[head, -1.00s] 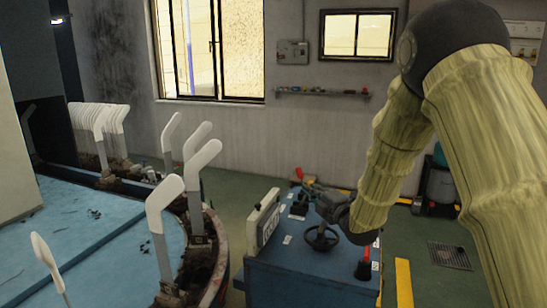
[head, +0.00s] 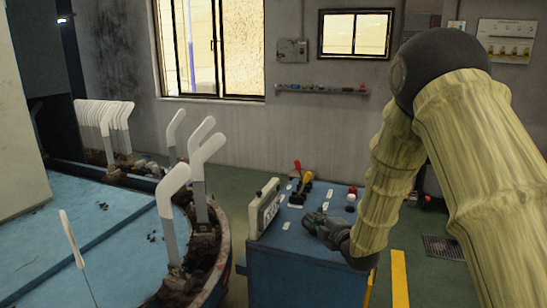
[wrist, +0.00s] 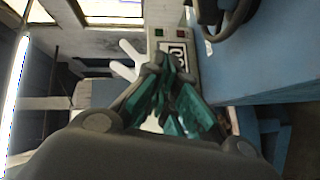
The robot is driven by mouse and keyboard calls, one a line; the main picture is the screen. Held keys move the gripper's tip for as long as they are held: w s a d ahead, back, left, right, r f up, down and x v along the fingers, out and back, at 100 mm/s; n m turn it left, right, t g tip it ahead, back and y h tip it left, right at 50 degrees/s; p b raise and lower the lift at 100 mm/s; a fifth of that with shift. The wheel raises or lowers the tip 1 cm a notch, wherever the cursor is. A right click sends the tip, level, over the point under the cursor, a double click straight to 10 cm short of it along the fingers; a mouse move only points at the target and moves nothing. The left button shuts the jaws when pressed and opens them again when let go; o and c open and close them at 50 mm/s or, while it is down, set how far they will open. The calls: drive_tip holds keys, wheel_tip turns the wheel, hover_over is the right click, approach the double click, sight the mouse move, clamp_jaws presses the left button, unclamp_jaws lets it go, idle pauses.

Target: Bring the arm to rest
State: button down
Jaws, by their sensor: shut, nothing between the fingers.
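My arm, in a yellowish sleeve, comes down from the right side of the head view. My gripper (head: 312,220) is low over the top of the blue control console (head: 300,275), in front of its levers. In the wrist view the teal-padded fingers (wrist: 168,65) are together, with nothing seen between them. They point toward a pale box with a label (wrist: 178,48) on the console. I cannot tell whether the gripper touches the console top.
White sock boards (head: 172,190) stand on a curved track left of the console. A row of boards (head: 105,115) stands farther back. Red and yellow levers (head: 306,178) rise from the console. A dark curved part (wrist: 235,22) is close by in the wrist view. Floor behind is clear.

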drive_tip(key=s+d+f+m+g+h+p, duration=0.15)
drive_tip(key=s+f+m, duration=0.25)
drive_tip(key=s+f, duration=0.5)
drive_tip(key=s+d+f+m+g+h+b, duration=0.1)
drive_tip(key=s+d+f+m+g, duration=0.2)
drive_tip(key=s+f, duration=0.6)
drive_tip(key=s+d+f+m+g+h+p, duration=0.15)
drive_tip(key=s+f+m+g, duration=0.35)
drive_tip(key=f, duration=0.7)
drive_tip(key=s+d+f+m+g, duration=0.1)
drive_tip(key=s+f+m+g, duration=0.1)
drive_tip(key=s, duration=0.9)
drive_tip(key=s+d+f+m+g+h, duration=0.1)
drive_tip(key=s+f+m, duration=0.2)
drive_tip(key=s, duration=0.8)
drive_tip(key=s+d+f+m+g+h, duration=0.1)
drive_tip(key=s+f+m+g, duration=0.1)
drive_tip(key=s, duration=0.9)
drive_tip(key=shift+s+f+m+g+p, duration=0.3)
drive_tip(key=shift+f+m+g, duration=0.05)
drive_tip(key=shift+f+m, duration=0.4)
